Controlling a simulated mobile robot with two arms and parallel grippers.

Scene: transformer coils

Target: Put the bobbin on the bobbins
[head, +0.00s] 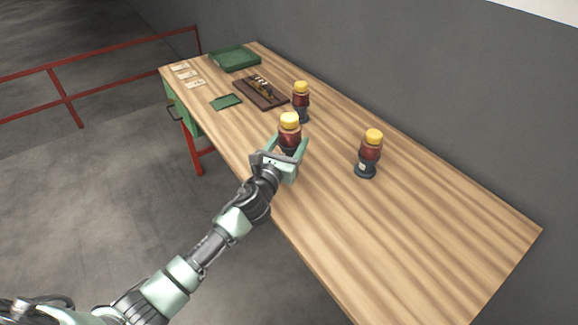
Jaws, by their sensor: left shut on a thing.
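My left gripper (288,156) is shut on a bobbin (289,133) with a yellow top and a dark red body, over the near side of the table. The bobbin is upright; its lower part is hidden by the fingers. I cannot tell whether it touches the table. A second bobbin (301,99) with a yellow top and dark base stands upright just behind it. A third bobbin (370,152) stands upright to the right, on a dark blue base with a small pale label. My right gripper is not in view.
The wooden table (430,240) is clear at the front right. At its far end are a green tray (235,58), a brown board with tools (260,92), a small green mat (226,102) and pale cards (188,75). A grey wall runs behind; a red railing (65,97) stands left.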

